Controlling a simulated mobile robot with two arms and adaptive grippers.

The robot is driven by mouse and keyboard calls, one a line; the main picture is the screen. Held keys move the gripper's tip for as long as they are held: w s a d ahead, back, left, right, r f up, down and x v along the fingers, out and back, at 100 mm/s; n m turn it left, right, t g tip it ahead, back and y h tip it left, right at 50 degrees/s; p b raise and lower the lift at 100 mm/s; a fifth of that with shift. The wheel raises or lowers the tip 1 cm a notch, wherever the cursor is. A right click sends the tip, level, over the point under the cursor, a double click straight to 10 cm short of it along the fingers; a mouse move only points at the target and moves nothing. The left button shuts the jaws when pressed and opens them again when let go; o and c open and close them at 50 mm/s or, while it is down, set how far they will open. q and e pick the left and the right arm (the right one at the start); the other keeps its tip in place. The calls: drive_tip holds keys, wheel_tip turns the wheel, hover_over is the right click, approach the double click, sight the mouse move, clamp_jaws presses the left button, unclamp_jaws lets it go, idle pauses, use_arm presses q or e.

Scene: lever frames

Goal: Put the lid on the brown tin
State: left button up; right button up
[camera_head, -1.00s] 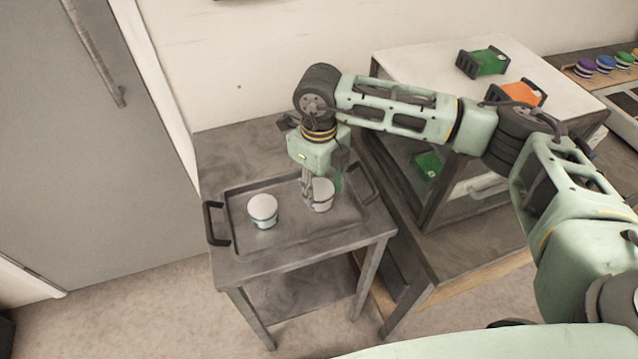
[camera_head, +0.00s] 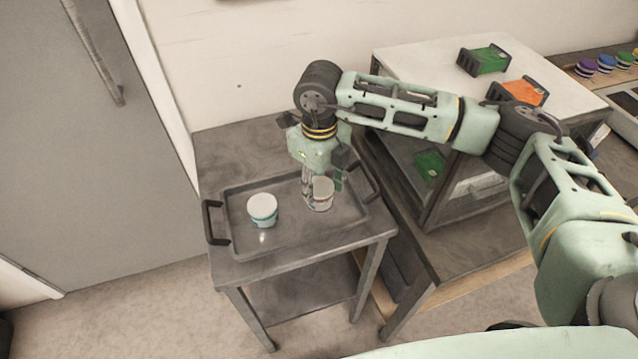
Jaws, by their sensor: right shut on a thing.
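A white-topped tin (camera_head: 319,205) with a faint brownish band stands on the right part of the grey tray (camera_head: 290,238). My right gripper (camera_head: 322,187) points down over it, with its fingers at the white lid (camera_head: 324,186) on top. It is shut on what looks like this lid; the fingers partly hide the seam, so I cannot tell how the lid sits. A second white-topped tin (camera_head: 262,211) with a teal band stands upright on the tray to the left, apart from the gripper. My left gripper is not in view.
The tray has dark handles and lies on a small grey table (camera_head: 225,160). A cabinet (camera_head: 420,55) stands to the right, with a green item (camera_head: 484,60) and an orange item (camera_head: 518,93) on top. The tray's front middle is clear.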

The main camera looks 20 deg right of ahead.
drive_tip(key=shift+s+f, duration=0.25)
drive_tip(key=shift+f, duration=0.15)
drive_tip(key=o, duration=1)
drive_tip(key=shift+a, duration=0.1)
drive_tip(key=shift+f, duration=0.1)
drive_tip(key=shift+w+r+p, duration=0.1)
drive_tip(key=shift+r+p, duration=0.55)
drive_tip(key=shift+r, duration=0.7)
drive_tip(key=shift+r+p, duration=1.15)
drive_tip(key=shift+r, duration=1.3)
drive_tip(key=shift+f, duration=0.1)
